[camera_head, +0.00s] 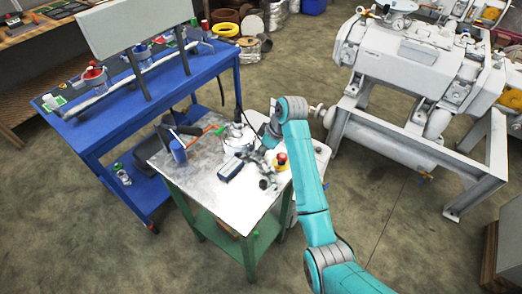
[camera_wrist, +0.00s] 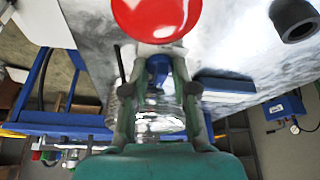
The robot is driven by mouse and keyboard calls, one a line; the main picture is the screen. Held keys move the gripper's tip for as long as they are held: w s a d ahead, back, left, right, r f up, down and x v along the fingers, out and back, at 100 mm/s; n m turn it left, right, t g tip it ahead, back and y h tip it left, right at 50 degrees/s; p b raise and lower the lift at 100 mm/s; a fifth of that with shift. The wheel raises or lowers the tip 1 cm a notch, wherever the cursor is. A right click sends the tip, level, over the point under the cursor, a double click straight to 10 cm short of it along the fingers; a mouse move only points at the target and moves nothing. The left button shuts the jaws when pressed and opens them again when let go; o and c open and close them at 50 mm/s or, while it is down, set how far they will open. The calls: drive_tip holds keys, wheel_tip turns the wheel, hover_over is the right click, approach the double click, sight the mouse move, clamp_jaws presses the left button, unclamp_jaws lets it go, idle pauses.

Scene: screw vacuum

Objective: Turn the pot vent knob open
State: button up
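The shiny metal pot (camera_head: 238,138) stands on the metal-topped table, just left of the end of my arm. In the wrist view a shiny, glassy body (camera_wrist: 160,112), probably the pot, shows between and behind my fingers. My gripper (camera_wrist: 158,62) is open, its two green fingers apart. A small blue knob-like part (camera_wrist: 158,70) lies between the fingertips; I cannot tell whether they touch it. A large red round knob (camera_wrist: 157,18) is just beyond the tips. It seems to be the red-and-yellow knob (camera_head: 281,159) in the head view.
A blue workbench (camera_head: 120,125) stands to the left. A large white machine (camera_head: 410,60) stands right. Floor between is clear.

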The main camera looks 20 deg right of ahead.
clamp_jaws()
drive_tip(key=m+h, duration=0.1)
drive_tip(key=m, duration=0.1)
drive_tip(key=m+t, duration=0.1)
drive_tip(key=m, duration=0.2)
drive_tip(key=shift+s+a+h, duration=0.15)
drive_tip(key=shift+a+h, duration=0.05)
drive_tip(key=shift+h, duration=0.2)
drive_tip(key=m+h, duration=0.1)
drive_tip(key=m, duration=0.4)
drive_tip(key=shift+a+t+h, duration=0.15)
drive_tip(key=shift+t+h, duration=0.15)
drive_tip(key=shift+h, duration=0.1)
drive_tip(key=shift+m, duration=0.3)
drive_tip(key=o, duration=0.8)
unclamp_jaws()
